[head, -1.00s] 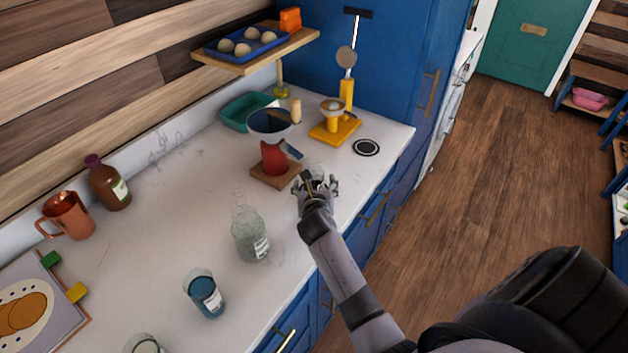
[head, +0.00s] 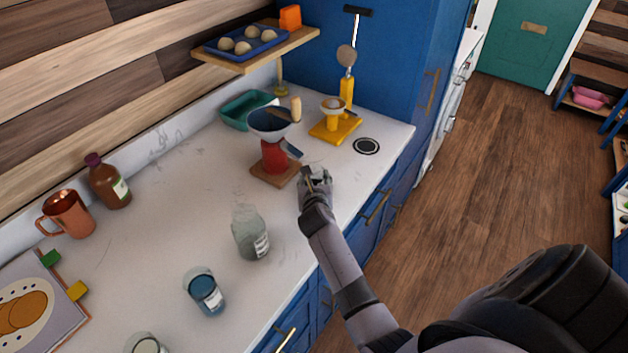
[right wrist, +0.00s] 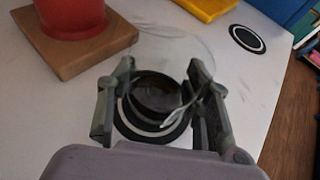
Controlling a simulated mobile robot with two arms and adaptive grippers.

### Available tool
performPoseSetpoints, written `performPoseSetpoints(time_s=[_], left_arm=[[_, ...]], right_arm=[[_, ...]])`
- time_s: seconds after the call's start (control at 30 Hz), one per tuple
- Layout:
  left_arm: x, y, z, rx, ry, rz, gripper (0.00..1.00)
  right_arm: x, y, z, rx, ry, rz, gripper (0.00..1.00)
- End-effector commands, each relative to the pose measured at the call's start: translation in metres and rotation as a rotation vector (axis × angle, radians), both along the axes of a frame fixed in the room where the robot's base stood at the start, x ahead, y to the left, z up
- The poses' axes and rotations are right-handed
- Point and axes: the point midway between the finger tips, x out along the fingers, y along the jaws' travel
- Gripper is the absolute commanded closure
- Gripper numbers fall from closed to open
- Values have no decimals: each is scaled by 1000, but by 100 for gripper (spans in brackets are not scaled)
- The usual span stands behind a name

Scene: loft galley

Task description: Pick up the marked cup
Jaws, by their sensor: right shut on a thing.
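A clear glass cup with a dark lower part (right wrist: 155,92) is between the fingers of my right gripper (right wrist: 160,105) in the right wrist view. The fingers are shut on it from both sides. A black and white ring shows at the cup's base. In the head view my right gripper (head: 316,178) is at the counter's front edge, beside the red grinder, and its hand hides most of the cup. I cannot tell whether the cup still touches the counter. My left gripper is not in view.
A red grinder (head: 274,156) on a wooden base stands just left of the gripper. A yellow press (head: 335,127) and a black ring mark (head: 366,146) are beyond it. A clear bottle (head: 250,234) and a blue glass (head: 205,292) stand nearer on the counter (head: 165,220).

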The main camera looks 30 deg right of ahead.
Motion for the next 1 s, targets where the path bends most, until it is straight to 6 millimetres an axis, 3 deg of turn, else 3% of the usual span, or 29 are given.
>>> performPoseSetpoints(time_s=[0.27,0.57,0.87,1.0], left_arm=[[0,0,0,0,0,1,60],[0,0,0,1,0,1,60],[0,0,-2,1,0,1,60],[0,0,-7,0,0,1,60]], right_arm=[[0,0,0,-1,0,0,83],[0,-1,3,-2,-1,0,83],[1,-1,35,-6,-5,1,83],[-23,14,32,-1,2,3,83]])
